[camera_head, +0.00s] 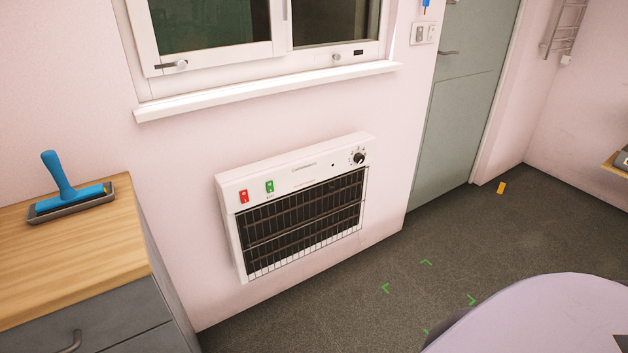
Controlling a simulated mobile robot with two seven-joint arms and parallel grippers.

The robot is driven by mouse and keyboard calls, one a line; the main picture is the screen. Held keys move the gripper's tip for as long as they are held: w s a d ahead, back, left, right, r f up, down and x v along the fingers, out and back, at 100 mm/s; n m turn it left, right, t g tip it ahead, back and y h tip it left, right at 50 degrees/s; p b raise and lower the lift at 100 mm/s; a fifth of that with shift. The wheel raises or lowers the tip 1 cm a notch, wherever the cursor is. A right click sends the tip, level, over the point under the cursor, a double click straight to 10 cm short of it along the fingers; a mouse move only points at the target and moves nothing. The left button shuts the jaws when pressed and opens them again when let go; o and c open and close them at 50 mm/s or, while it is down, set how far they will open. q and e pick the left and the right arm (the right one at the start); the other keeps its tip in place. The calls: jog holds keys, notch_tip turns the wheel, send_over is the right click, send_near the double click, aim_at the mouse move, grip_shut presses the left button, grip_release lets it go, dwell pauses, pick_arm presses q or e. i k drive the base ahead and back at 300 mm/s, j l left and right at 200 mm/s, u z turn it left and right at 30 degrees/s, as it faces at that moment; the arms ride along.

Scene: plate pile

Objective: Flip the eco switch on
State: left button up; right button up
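A white wall heater (228,222) with a dark grille hangs on the pink wall below the window. Its top left front carries a red switch (244,197) and, to the right of it, a green switch (269,187). The small lettering by the switches is too small to read, so I cannot tell from it which is the eco switch, nor which way either switch is set. A black dial (359,158) sits at the heater's top right. Neither of my grippers is in view.
A wooden-topped cabinet (75,248) stands at left, bearing a blue-handled tool in a grey tray (72,203). A pale rounded surface (560,310) fills the lower right. Green corner marks (386,288) lie on open dark floor before the heater. A grey-green door (455,130) is right.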

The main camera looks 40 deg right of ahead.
aim_at(270, 187)
jog(key=z, duration=1.1)
